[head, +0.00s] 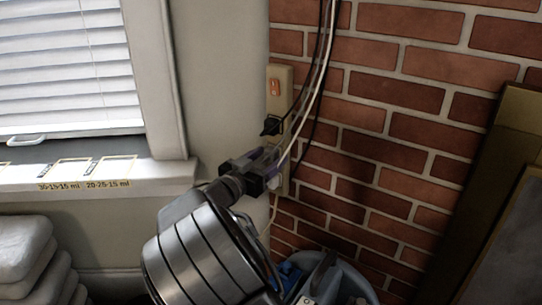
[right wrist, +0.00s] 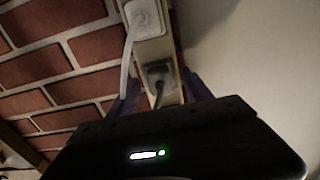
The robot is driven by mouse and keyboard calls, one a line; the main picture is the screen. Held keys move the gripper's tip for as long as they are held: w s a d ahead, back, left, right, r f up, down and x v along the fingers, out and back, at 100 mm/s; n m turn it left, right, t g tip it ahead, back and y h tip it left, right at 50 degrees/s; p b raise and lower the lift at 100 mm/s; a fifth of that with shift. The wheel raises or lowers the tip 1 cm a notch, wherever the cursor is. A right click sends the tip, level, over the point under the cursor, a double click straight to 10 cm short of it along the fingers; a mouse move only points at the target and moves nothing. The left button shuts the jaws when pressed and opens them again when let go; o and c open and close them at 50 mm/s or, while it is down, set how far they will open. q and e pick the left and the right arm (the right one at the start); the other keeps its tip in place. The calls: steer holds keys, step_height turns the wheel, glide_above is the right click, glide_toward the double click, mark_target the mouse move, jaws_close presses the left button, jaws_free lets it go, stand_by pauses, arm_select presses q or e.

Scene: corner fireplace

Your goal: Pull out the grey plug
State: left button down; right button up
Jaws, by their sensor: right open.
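A tall beige power strip (head: 281,105) is fixed upright where the pale wall meets the brick. A black plug (head: 270,126) sits in it, above my right gripper (head: 268,166). The right gripper is open, its fingers close to the strip's lower part. In the right wrist view, a dark grey plug (right wrist: 158,75) sits in the strip (right wrist: 152,50) between the two spread fingers. I cannot tell whether they touch it. A white plug (right wrist: 143,18) with a pale cord sits beyond it. In the head view the gripper hides most of the grey plug. My left gripper is out of view.
Black and pale cables (head: 322,70) hang along the brick wall (head: 400,100) just right of the strip. A window sill (head: 100,178) juts out at left above folded grey cloths (head: 30,260). A bluish bin (head: 350,280) with items stands below, near my arm.

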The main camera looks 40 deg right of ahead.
steer(key=shift+b, duration=0.7)
stand_by(0.7)
jaws_close()
stand_by(0.7)
steer(key=shift+a, duration=0.1)
stand_by(0.4)
steer(key=v, duration=0.6)
stand_by(1.0)
stand_by(0.6)
